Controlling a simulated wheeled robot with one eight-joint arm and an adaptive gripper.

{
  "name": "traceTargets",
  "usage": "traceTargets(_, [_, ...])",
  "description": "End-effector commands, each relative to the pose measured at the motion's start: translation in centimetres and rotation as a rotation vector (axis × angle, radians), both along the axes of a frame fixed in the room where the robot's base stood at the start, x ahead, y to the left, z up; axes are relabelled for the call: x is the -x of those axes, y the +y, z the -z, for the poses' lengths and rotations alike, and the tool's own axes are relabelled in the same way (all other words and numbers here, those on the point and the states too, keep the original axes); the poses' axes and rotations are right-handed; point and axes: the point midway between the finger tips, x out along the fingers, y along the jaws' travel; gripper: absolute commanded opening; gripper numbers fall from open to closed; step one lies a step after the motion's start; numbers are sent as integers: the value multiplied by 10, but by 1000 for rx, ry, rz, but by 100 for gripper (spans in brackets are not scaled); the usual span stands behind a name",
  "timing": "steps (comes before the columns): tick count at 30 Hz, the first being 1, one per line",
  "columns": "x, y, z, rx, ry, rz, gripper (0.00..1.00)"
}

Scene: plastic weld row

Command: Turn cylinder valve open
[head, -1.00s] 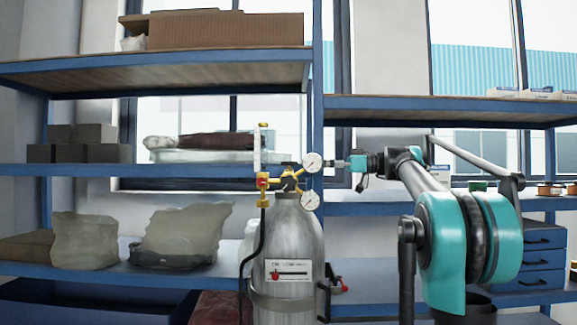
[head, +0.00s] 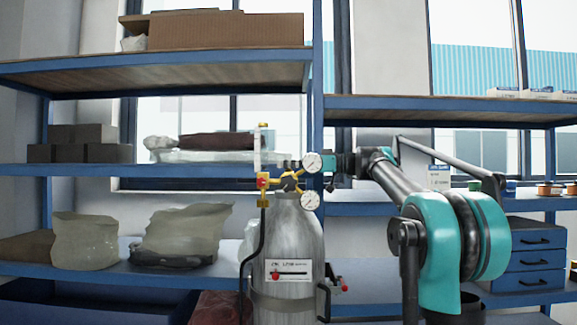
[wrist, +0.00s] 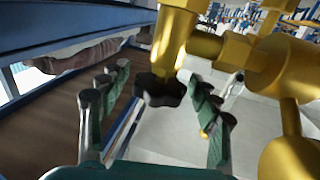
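The grey gas cylinder (head: 290,238) stands upright in front of the shelving. Brass valve fittings (head: 265,203) and two round gauges, upper (head: 312,163) and lower (head: 310,201), sit at its top. In the wrist view, a black lobed knob (wrist: 160,89) sits on the end of a brass stem (wrist: 173,40). My gripper (wrist: 160,74) is open, with a finger on each side of the knob and visible gaps between; I see no clear contact. In the head view, my gripper (head: 288,164) is at valve height, partly hidden behind the upper gauge.
Blue shelves (head: 150,171) stand behind the cylinder, holding boxes (head: 80,140) and plastic bags (head: 186,230). A black hose (head: 250,260) hangs down the cylinder's left side. In the wrist view, large brass fittings (wrist: 285,65) crowd the gripper's right side.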

Motion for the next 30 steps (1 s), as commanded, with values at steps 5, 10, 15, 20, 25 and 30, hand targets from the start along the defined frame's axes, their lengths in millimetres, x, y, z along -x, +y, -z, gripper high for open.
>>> traceTargets(5, [0,0,0,0,0,0,37])
traceTargets(10, [0,0,0,0,0,0,18])
traceTargets(15, [0,0,0,0,0,-13,17])
traceTargets(20, [-1,-1,0,0,0,-65,17])
traceTargets(25, [-2,-1,0,0,0,-170,17])
traceTargets(30, [-1,0,0,0,0,-294,17])
